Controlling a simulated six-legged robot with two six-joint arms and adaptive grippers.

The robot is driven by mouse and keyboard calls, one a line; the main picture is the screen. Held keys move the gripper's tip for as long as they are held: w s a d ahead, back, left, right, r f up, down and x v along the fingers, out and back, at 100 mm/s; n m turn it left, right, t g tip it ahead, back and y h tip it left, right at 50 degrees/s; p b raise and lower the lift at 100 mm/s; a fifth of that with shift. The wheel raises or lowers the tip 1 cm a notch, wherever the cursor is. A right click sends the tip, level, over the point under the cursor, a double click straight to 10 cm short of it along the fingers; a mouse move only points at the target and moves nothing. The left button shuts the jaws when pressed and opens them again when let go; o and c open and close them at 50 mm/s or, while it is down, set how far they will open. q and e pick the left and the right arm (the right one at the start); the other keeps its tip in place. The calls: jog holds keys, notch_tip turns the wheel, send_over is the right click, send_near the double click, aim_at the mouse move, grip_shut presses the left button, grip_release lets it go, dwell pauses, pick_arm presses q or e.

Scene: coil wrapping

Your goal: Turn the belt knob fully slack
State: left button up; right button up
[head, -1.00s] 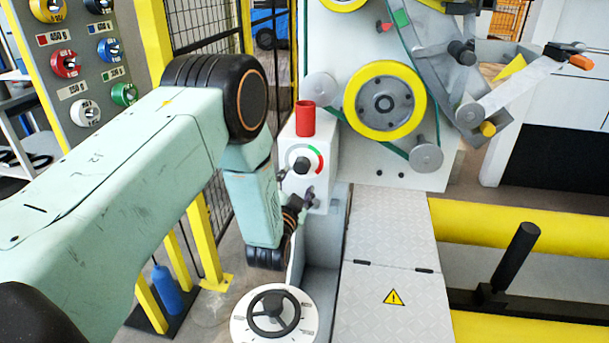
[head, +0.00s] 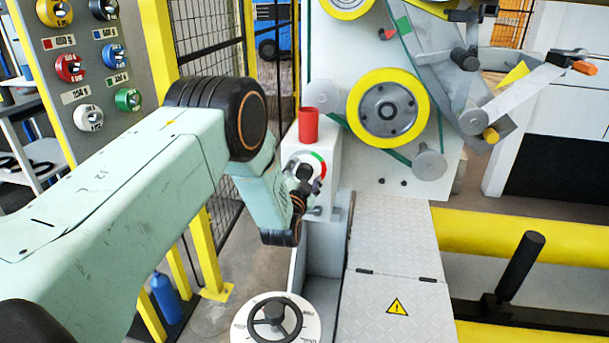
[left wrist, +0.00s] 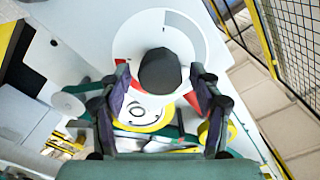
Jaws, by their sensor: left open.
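The black belt knob (left wrist: 160,72) sits on a round white dial (left wrist: 196,42) with a red arc. In the head view the dial (head: 320,160), with green and red arcs, is on the front of a white box, and the gripper partly covers the knob. My left gripper (head: 308,184) is in front of the dial. In the left wrist view my left gripper (left wrist: 156,86) is open, with one finger on each side of the knob and gaps visible between. The knob's pointer mark cannot be made out. My right gripper is not in view.
A red cylinder (head: 308,125) stands on top of the white box. A black handwheel (head: 274,317) on a white disc is below. The machine's yellow-rimmed wheel (head: 420,112) and rollers are to the right. A mesh fence (head: 212,50) and a knob panel (head: 125,75) are at the left.

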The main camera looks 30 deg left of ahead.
pick_arm(q)
jog(key=shift+f, duration=0.1)
jog(key=shift+c, duration=0.7)
jog(key=c, duration=1)
